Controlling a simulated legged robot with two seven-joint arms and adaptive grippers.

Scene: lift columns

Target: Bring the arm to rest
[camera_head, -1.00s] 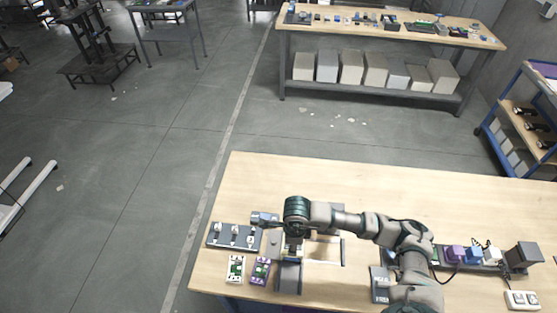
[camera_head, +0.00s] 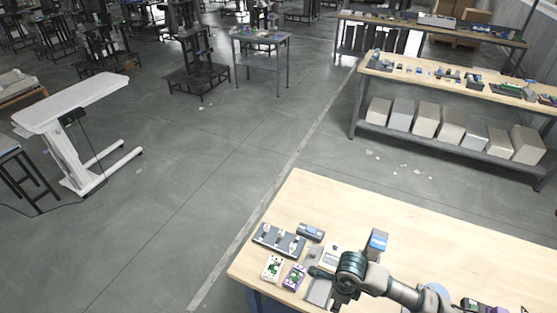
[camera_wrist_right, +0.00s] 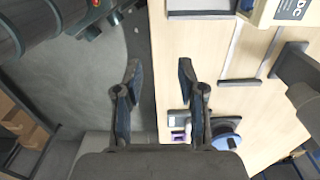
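My right arm enters the head view from the lower right, over the wooden table (camera_head: 430,225). Its gripper (camera_head: 318,272) points left, above the table near the small boards. In the right wrist view the two dark fingers of the right gripper (camera_wrist_right: 159,80) stand apart with nothing between them. Grey floor and the table edge show beyond them. My left gripper is in neither current view.
A rack with small parts (camera_head: 278,240), a dark block (camera_head: 311,231), a white-green board (camera_head: 272,267) and a purple board (camera_head: 294,276) lie at the table's left end. A blue-topped box (camera_head: 377,242) stands behind my arm. The table's far middle is clear.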

